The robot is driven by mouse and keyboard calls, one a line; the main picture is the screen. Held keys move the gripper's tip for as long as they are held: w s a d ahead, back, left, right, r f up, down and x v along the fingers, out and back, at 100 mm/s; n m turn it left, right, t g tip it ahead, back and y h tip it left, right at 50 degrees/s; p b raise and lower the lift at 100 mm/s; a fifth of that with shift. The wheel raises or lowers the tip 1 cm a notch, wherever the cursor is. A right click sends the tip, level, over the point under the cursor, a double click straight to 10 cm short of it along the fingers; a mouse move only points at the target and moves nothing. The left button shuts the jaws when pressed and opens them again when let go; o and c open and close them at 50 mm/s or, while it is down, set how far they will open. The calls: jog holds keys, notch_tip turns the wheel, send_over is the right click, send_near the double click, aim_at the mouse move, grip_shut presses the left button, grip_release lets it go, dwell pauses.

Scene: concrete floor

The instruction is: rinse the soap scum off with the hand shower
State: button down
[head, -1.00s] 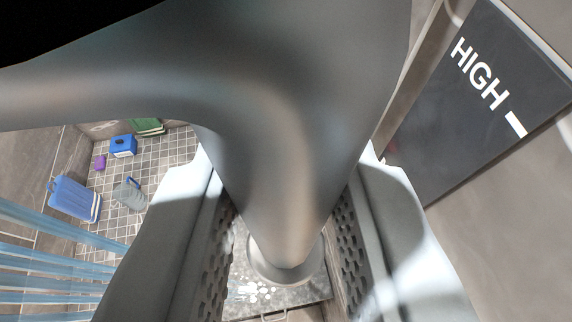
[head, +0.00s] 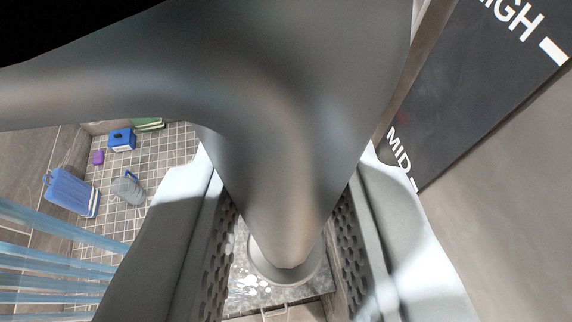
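The grey hand shower (head: 290,150) fills the middle of the head view, very close to the camera. Light blue streams (head: 50,265), which look like water, cross the lower left. White foamy patches (head: 248,287), likely soap scum, lie on a grey speckled surface below the gripper. The shower hides much of that surface.
A dark panel (head: 480,90) marked "HIGH" and "MID" stands at the right. On the tiled floor (head: 165,155) at left are a blue container (head: 72,192), a grey jug (head: 128,188), a blue box (head: 122,140), a purple item (head: 98,157) and a green item (head: 149,124).

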notch_tip(320, 180, down, 40)
jog(key=shift+r, duration=0.2)
dwell(3.3)
jog(key=shift+d, duration=0.15)
jog(key=shift+w+d, duration=0.25)
jog(key=shift+d, duration=0.4)
jog(key=shift+w+d, duration=0.25)
jog(key=shift+d, duration=0.45)
jog(key=shift+w+d, duration=0.25)
jog(key=shift+d, duration=0.4)
jog(key=shift+a, duration=0.1)
dwell(0.3)
